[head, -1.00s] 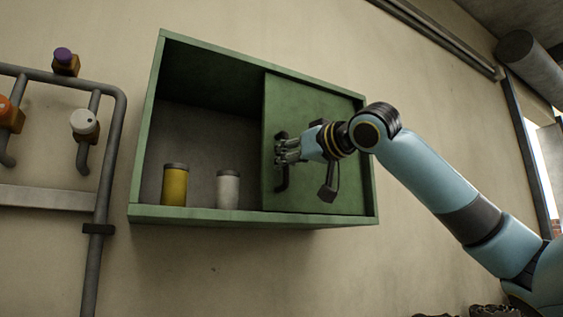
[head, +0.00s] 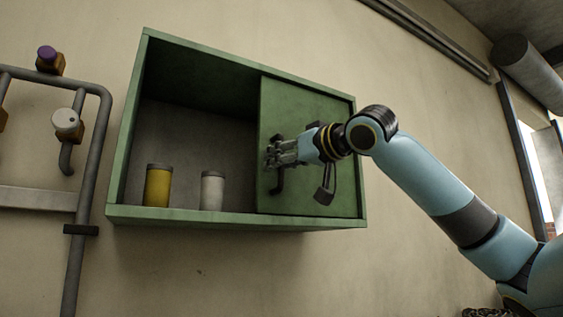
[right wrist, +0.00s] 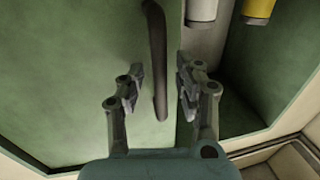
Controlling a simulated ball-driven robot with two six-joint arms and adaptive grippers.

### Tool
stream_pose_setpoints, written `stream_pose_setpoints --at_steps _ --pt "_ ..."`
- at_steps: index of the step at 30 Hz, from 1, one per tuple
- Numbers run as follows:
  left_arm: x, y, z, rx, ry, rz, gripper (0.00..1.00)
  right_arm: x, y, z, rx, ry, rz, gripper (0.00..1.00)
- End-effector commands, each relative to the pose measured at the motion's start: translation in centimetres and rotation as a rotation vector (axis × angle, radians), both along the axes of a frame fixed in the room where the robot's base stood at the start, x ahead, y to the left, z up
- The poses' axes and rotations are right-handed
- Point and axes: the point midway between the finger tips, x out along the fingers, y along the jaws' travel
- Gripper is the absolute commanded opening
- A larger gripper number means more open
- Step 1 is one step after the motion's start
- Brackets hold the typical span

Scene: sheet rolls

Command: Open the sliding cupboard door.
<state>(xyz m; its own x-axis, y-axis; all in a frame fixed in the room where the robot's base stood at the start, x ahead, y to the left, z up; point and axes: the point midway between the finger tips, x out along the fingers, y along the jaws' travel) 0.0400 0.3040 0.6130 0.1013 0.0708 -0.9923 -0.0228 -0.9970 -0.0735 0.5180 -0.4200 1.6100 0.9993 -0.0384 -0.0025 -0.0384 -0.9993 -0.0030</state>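The green cupboard (head: 240,221) hangs on the wall, its left part uncovered. Its green sliding door (head: 310,112) covers the right part; it also shows in the right wrist view (right wrist: 75,75). The dark bar handle (head: 277,182) stands upright near the door's left edge. My right gripper (head: 270,155) is at the handle. In the right wrist view the handle (right wrist: 158,60) runs between the two spread fingers (right wrist: 158,85), with a gap on each side. My left gripper is not in view.
A yellow jar (head: 158,188) and a white jar (head: 212,191) stand on the cupboard floor, left of the door. Pipes with a white knob (head: 66,120) and a purple knob (head: 47,52) run along the wall at the left.

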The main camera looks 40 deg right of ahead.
Motion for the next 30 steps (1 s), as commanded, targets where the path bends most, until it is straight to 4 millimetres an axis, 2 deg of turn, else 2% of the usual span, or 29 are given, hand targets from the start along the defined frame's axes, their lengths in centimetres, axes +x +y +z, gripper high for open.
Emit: stream_pose_setpoints --at_steps 11,24,30 --pt "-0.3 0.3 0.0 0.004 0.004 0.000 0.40 0.0 -0.1 0.8 0.003 -0.006 -0.002 0.36" --pt "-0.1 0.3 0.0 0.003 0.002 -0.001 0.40 0.0 0.1 7.8 0.004 -0.006 0.003 0.36" --pt "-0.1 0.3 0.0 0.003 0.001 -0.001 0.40 0.0 0.0 9.7 0.001 -0.003 0.001 0.36"
